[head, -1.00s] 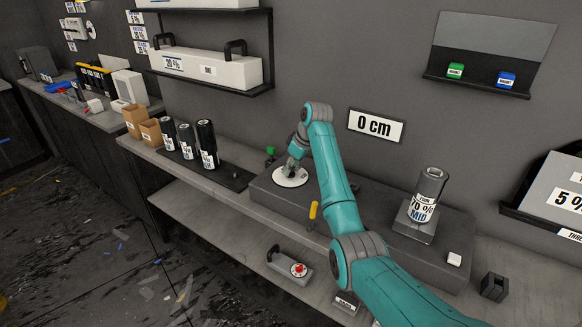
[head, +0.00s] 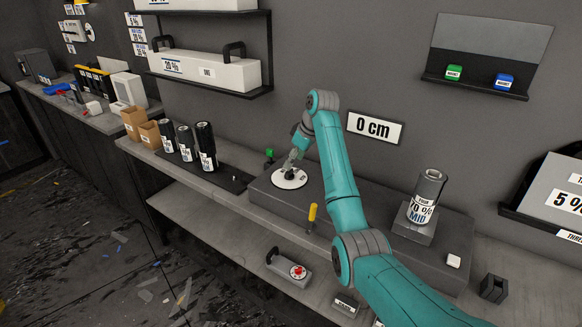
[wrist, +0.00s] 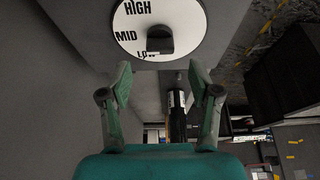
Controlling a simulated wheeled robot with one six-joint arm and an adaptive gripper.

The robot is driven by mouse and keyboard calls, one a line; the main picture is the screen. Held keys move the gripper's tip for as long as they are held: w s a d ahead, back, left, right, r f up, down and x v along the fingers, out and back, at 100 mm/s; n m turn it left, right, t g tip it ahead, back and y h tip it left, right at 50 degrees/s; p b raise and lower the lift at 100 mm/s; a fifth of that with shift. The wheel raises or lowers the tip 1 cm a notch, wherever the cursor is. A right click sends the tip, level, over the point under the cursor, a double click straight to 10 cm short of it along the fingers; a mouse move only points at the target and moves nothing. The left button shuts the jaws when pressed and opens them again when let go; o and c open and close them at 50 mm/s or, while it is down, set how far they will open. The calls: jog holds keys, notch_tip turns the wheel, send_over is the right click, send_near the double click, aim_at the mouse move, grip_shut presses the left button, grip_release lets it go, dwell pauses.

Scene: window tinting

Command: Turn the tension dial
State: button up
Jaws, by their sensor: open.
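The tension dial (head: 279,178) is a round white plate on the grey machine block, partly hidden by my gripper in the head view. In the wrist view the dial (wrist: 190,14) carries the words HIGH, MID and a partly hidden LOW. Its dark knob (wrist: 160,40) sits at the plate's lower middle, near MID and LOW. My gripper (head: 290,165) is just above the dial in the head view. In the wrist view my gripper (wrist: 160,84) is open and empty, its fingers apart, with the knob beyond and between the fingertips. I see no contact with it.
A yellow-handled lever (head: 312,212) stands at the block's front edge. A green knob (head: 269,153) is behind the dial. A 70% roll (head: 427,190) stands on the block's right. Black rolls (head: 205,148) stand to the left.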

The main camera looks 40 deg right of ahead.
jog(key=a+v, duration=0.1)
jog(key=v, duration=0.6)
jog(key=shift+d, duration=0.45)
